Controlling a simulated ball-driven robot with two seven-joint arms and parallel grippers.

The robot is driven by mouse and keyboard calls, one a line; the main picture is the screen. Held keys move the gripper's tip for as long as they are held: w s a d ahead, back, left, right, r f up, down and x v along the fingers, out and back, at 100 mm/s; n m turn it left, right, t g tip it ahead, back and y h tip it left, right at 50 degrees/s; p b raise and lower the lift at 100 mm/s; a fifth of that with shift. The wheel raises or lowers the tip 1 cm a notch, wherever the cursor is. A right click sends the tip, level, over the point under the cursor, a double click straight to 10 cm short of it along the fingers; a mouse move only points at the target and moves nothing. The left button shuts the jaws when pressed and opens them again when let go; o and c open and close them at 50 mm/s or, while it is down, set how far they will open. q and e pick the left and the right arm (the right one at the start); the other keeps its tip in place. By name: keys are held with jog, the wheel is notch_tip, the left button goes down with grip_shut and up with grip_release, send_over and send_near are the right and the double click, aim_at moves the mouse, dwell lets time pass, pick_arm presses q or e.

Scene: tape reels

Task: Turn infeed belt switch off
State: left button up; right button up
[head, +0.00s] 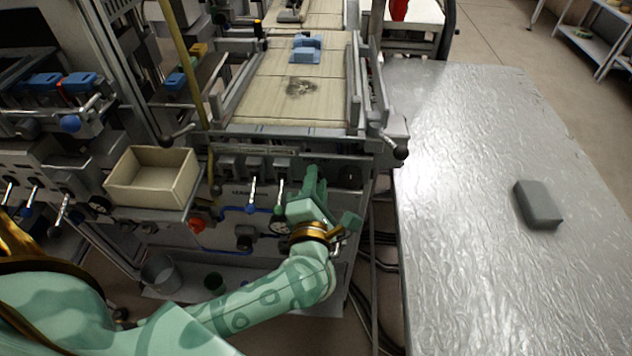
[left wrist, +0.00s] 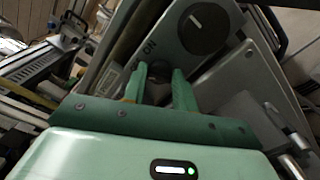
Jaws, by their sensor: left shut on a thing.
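My left gripper (head: 312,182) is at the front panel of the belt machine, its fingers pointing at the panel. In the left wrist view its two green fingers (left wrist: 159,84) are shut on a small dark part between them, which I take for the infeed belt switch (left wrist: 159,70). The fingers hide most of the switch, so its setting cannot be read. My right gripper is not in view.
A round black knob (left wrist: 203,29) sits on the panel close by; it also shows in the head view (head: 349,177). Levers (head: 252,194) stand left of my gripper. A beige open box (head: 152,178) is further left. A metal table (head: 470,190) with a grey block (head: 538,204) lies right.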

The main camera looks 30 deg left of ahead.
pick_arm(q)
jog(key=shift+f+n, duration=0.1)
jog(key=shift+n, duration=0.7)
jog(key=o, duration=1)
jog(key=shift+c, duration=0.2)
jog(key=p+v, duration=0.2)
jog(key=v, duration=1.4)
jog(key=shift+s, duration=0.2)
jog(key=shift+d, duration=0.1)
